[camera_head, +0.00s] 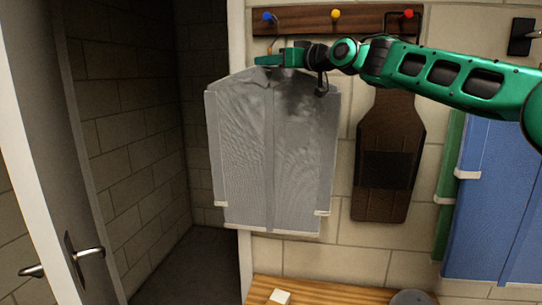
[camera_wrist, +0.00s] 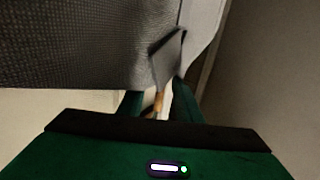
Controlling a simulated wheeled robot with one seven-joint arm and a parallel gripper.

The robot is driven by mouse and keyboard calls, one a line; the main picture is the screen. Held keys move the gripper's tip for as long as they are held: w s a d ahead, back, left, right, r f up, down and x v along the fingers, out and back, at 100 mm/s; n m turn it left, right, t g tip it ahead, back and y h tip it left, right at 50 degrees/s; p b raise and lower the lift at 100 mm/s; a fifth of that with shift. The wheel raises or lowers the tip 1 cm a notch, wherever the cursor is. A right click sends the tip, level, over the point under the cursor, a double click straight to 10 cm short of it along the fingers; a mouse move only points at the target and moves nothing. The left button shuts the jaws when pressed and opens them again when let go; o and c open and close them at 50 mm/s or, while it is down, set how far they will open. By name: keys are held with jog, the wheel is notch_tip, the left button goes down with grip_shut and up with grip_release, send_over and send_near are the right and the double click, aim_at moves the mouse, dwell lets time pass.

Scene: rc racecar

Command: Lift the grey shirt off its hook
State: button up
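The grey shirt (camera_head: 270,150) hangs against the brick wall, below the blue hook (camera_head: 267,17) at the left of the rack. My gripper (camera_head: 268,60) is at the shirt's collar, just under that hook, and covers the hanger's top. In the wrist view the grey cloth (camera_wrist: 70,45) fills the upper left. My two fingers (camera_wrist: 160,100) show with a gap, and a small orange-brown piece and a grey flap appear between or just beyond them. Whether the fingers press on anything is not clear.
The dark wooden rack (camera_head: 300,22) also has a yellow hook (camera_head: 335,13) and a red hook (camera_head: 408,14). A brown garment (camera_head: 390,155) hangs right of the shirt. Blue clothing (camera_head: 490,190) hangs further right. A wooden bench (camera_head: 340,292) is below. An open door (camera_head: 45,150) stands left.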

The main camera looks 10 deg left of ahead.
grip_shut()
dwell(1.4)
